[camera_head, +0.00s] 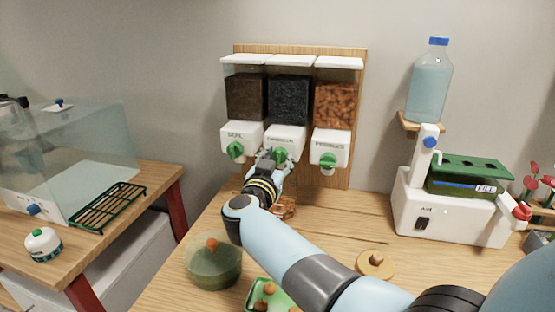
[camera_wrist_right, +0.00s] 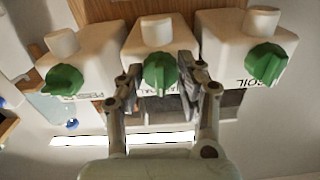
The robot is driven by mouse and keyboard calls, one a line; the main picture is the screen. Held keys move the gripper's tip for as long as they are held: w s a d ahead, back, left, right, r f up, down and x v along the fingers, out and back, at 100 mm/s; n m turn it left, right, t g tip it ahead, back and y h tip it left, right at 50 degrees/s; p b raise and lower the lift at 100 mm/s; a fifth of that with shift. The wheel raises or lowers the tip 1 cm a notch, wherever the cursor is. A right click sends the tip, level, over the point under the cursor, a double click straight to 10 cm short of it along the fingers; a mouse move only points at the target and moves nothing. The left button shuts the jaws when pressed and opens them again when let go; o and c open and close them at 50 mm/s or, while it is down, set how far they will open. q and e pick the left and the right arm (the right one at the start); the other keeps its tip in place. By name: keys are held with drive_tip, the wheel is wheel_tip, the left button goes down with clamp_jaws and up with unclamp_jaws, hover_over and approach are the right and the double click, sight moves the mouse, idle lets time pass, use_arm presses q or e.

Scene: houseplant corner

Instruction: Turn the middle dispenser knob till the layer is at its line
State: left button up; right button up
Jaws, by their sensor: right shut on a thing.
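The middle dispenser (camera_head: 286,137) hangs between the soil and pebbles dispensers and holds dark, near-black grains. Its green knob (camera_wrist_right: 160,74) sits between the two fingers of my right gripper (camera_wrist_right: 158,82), which is shut on it. In the head view my right gripper (camera_head: 272,162) reaches up to the middle dispenser and covers part of its front and label. A greenish glass jar (camera_head: 213,266) stands on the table below left, with an orange item at its top. I cannot make out a layer or a line in it. My left gripper is out of view.
The soil knob (camera_head: 235,150) and pebbles knob (camera_head: 328,160) are close on either side. A green tray (camera_head: 256,296) and a round wooden lid (camera_head: 375,264) lie near my right arm. A white machine (camera_head: 440,213) and water bottle (camera_head: 429,85) stand to the right.

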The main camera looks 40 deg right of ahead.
drive_tip(key=m, duration=0.3)
drive_tip(key=shift+m, duration=0.4)
drive_tip(key=m, duration=0.3)
drive_tip(key=shift+m, duration=0.4)
drive_tip(key=m+b, duration=0.1)
drive_tip(key=m, duration=0.3)
drive_tip(key=shift+f, duration=0.1)
drive_tip(key=shift+m+b, duration=1.1)
drive_tip(key=shift+m, duration=1.6)
drive_tip(key=o, duration=1.2)
drive_tip(key=shift+r, duration=0.2)
